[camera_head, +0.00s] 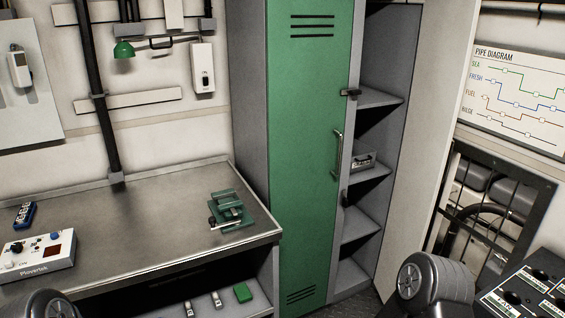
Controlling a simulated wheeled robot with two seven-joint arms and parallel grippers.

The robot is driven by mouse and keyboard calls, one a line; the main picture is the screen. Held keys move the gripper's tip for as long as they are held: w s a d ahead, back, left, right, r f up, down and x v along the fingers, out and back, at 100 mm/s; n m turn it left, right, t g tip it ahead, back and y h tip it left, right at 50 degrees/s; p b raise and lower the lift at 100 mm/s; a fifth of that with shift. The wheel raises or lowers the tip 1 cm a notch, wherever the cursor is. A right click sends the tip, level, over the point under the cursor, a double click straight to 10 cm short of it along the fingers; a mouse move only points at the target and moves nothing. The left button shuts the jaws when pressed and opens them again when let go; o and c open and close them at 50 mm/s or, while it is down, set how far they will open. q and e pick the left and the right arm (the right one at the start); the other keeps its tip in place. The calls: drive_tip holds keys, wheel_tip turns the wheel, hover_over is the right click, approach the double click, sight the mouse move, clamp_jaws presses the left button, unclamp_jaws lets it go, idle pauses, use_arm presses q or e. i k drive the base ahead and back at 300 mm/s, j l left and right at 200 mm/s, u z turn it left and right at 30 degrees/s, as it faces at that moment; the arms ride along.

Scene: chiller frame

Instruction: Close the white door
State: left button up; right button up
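The white door (430,130) stands open at the right side of the tall locker, swung outward, its pale face running from the top edge down toward the floor. The open shelf compartment (379,98) beside it is exposed. The closed green door (300,150) covers the locker's left half and has a vertical metal handle (338,156). No handle shows on the white door's visible face. Neither of my grippers is in view; only a rounded dark part of my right arm shows at the bottom right and one of my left arm at the bottom left.
A metal workbench (130,225) fills the left, with a green vise-like tool (230,210) and a white control box (38,256). A small labelled box (364,162) sits on a locker shelf. A dark metal-framed grille (495,205) and a black button panel (530,290) are at the right.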

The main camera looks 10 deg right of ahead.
sight(447, 27)
drive_tip(key=i+l, duration=0.1)
drive_tip(key=l, duration=0.6)
drive_tip(key=i+l, duration=0.1)
drive_tip(key=l, duration=0.6)
drive_tip(key=i+l+u, duration=0.1)
drive_tip(key=l, duration=0.65)
